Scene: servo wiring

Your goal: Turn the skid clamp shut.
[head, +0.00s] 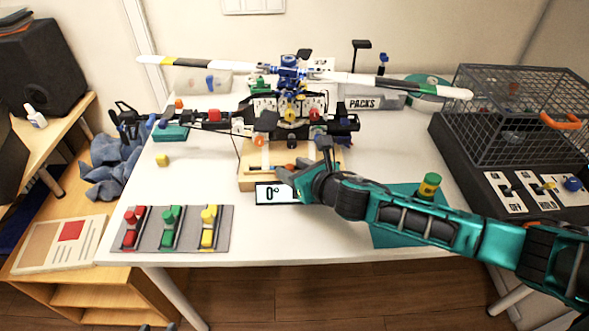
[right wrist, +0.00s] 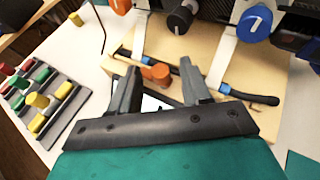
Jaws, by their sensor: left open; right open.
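That gripper is open and low over the base. In the right wrist view its two fingers (right wrist: 158,72) stand either side of the knob, with gaps on both sides; contact cannot be made out. Two dark tips of my left gripper (head: 158,327) show at the bottom edge of the head view, apart.
A model helicopter (head: 290,70) stands above the wooden base (head: 250,180). A display (head: 268,194) reading 0° is in front. A grey panel (head: 190,240) with red, green and yellow parts lies front left. A wire cage (head: 520,115) stands right.

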